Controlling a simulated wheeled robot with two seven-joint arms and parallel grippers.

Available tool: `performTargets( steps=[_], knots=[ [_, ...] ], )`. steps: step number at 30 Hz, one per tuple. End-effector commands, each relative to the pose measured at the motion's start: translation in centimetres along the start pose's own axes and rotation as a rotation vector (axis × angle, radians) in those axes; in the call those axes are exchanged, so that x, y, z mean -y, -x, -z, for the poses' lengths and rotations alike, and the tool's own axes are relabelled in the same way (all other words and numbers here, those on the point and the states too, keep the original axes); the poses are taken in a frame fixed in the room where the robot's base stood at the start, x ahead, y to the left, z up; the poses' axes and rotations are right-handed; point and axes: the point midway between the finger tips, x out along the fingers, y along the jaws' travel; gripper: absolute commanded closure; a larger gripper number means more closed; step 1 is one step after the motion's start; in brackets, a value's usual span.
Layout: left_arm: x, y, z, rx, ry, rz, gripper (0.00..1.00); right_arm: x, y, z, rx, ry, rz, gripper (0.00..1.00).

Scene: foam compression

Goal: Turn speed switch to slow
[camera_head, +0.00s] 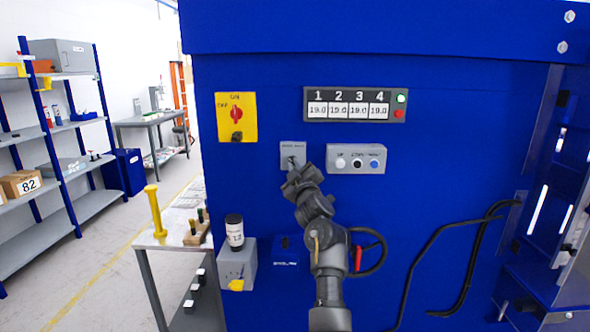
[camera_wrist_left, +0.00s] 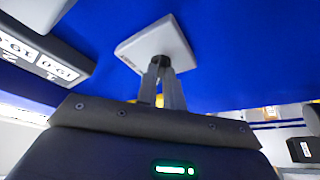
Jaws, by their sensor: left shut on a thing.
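The speed switch is a small grey plate (camera_head: 292,149) on the blue machine front, below the number display. In the left wrist view the plate (camera_wrist_left: 150,40) is pale, with a dark knob (camera_wrist_left: 160,61) at its centre. My left gripper (camera_head: 292,166) reaches up to the switch. In the left wrist view its two fingers (camera_wrist_left: 161,72) are shut on the knob. The gripper hides much of the knob in the head view, and I cannot read which setting it points to. My right gripper is not in view.
A button panel (camera_head: 356,159) sits close right of the switch. The display (camera_head: 355,104) is above, and a yellow plate with a red rotary switch (camera_head: 236,117) is upper left. A grey box (camera_head: 237,264) and a red-handled valve (camera_head: 364,249) are lower. Black cables (camera_head: 437,238) hang at the right.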

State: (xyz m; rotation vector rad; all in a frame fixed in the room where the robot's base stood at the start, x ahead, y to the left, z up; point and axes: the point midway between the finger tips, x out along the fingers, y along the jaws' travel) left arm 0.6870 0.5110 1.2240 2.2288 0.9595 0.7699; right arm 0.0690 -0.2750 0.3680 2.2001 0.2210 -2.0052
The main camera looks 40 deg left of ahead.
Motion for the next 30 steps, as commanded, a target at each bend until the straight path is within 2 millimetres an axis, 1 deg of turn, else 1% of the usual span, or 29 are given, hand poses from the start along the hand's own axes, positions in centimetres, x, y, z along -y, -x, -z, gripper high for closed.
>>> performTargets(
  steps=[1, 17, 18, 22, 30],
  knots=[
    [-0.52, -0.17, 0.50, -0.009, 0.011, -0.007, 1.00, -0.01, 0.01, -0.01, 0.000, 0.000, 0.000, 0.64],
    [-0.64, -0.20, 0.60, -0.011, 0.028, -0.002, 1.00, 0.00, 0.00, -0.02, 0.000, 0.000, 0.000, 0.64],
    [-0.64, -0.20, 0.60, -0.011, 0.028, -0.002, 0.86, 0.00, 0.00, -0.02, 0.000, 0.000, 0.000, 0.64],
    [-0.48, -0.17, 0.48, -0.009, 0.027, 0.001, 0.69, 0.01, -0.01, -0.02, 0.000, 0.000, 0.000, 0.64],
    [-0.20, -0.08, 0.18, -0.003, 0.025, 0.006, 0.69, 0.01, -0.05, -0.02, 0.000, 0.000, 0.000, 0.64]
  ],
)
